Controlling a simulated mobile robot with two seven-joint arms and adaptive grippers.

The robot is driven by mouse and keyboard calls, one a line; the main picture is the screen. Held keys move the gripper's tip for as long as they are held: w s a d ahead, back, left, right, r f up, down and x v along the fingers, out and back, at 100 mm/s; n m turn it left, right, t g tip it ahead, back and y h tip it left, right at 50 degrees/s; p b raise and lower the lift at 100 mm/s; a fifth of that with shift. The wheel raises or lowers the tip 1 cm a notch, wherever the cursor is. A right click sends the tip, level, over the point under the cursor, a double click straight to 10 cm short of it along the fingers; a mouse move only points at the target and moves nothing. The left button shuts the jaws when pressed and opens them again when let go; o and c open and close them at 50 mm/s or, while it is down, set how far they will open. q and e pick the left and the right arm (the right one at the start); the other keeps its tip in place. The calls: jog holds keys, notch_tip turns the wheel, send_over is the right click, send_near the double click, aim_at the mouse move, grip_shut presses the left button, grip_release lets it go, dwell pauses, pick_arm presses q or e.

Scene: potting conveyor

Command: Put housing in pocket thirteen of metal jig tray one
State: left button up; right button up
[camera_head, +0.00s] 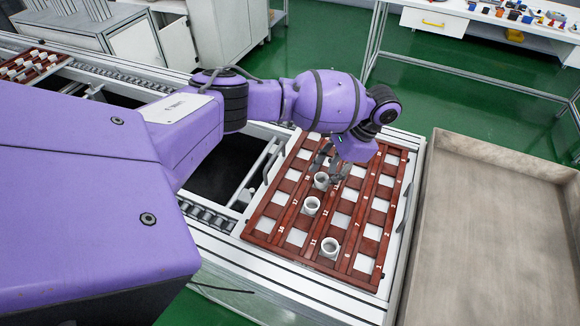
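The jig tray (262,226) is a red-brown grid with pale square pockets and small white numbers, on the conveyor. My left gripper (329,168) reaches down over the tray, just beyond the far housing. Its dark fingers look apart, with no housing clearly seen between them. The gripper and arm hide some far pockets, and I cannot read which number is pocket thirteen. My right gripper is out of view.
Another red-brown tray (30,66) with several white parts sits at the upper left on the conveyor. A large empty grey-beige bin (490,230) stands right of the jig tray. A white bench (480,25) with small parts is at the back.

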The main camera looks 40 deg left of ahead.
pick_arm(q)
jog(key=v, duration=1)
jog(key=shift+r, duration=0.4)
jog(key=shift+a+f, duration=0.1)
jog(key=shift+f, duration=0.05)
